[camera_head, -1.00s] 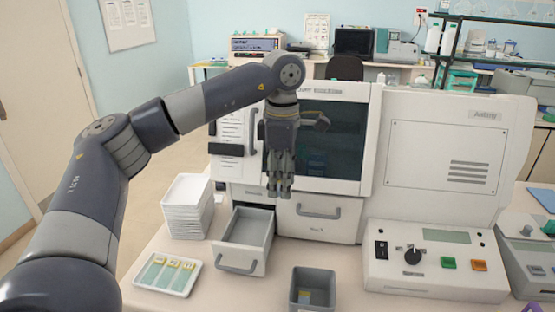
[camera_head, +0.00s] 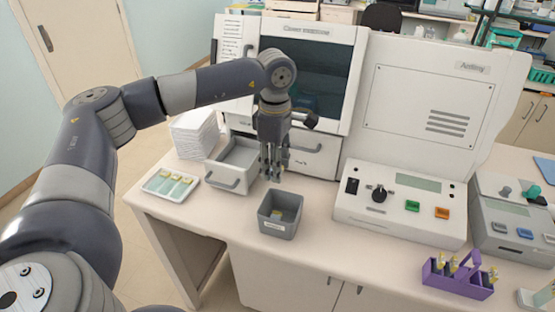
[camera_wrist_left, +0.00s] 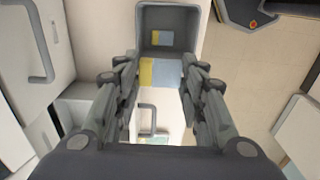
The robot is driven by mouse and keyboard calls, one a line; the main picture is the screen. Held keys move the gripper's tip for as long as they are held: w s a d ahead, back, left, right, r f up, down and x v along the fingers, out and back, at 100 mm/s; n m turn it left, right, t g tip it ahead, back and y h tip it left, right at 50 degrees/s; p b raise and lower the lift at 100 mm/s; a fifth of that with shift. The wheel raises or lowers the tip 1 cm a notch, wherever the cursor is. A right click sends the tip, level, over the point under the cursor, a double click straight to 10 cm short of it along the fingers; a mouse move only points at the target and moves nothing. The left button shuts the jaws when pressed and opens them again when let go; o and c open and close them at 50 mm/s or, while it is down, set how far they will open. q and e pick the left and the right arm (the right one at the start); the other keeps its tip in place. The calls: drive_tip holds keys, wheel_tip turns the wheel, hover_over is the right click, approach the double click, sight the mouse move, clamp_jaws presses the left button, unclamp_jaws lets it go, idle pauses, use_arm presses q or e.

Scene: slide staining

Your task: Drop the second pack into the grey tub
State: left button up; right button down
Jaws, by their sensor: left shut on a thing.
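The grey tub (camera_head: 289,228) stands on the counter near its front edge, with one pack (camera_head: 276,214) lying inside. In the left wrist view the tub (camera_wrist_left: 197,22) is at the top, and the pack inside it (camera_wrist_left: 162,38) shows yellow and blue. My left gripper (camera_head: 272,177) points down, just behind and above the tub in the head view. It is shut on a second pack (camera_wrist_left: 165,73), yellow at one end and pale blue-grey at the other, seen between the fingertips. The held pack is hard to make out in the head view. My right gripper is not in view.
An open drawer (camera_head: 229,180) and a white tray (camera_head: 150,187) with several yellow-ended pieces lie left of the tub. A stack of white trays (camera_head: 193,138) stands behind. A control panel (camera_head: 400,215) and a purple rack (camera_head: 455,283) are to the right.

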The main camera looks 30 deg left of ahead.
use_arm(q)
wheel_tip(320, 180, down, 3)
drive_tip(key=shift+d+f+b, duration=0.15)
drive_tip(key=shift+f+b, duration=0.05)
drive_tip(key=shift+b, duration=0.75)
drive_tip(key=shift+f, duration=0.35)
drive_tip(key=shift+f+b, duration=0.25)
drive_tip(key=shift+b, duration=0.05)
drive_tip(key=o, duration=1.1)
wheel_tip(320, 180, up, 12)
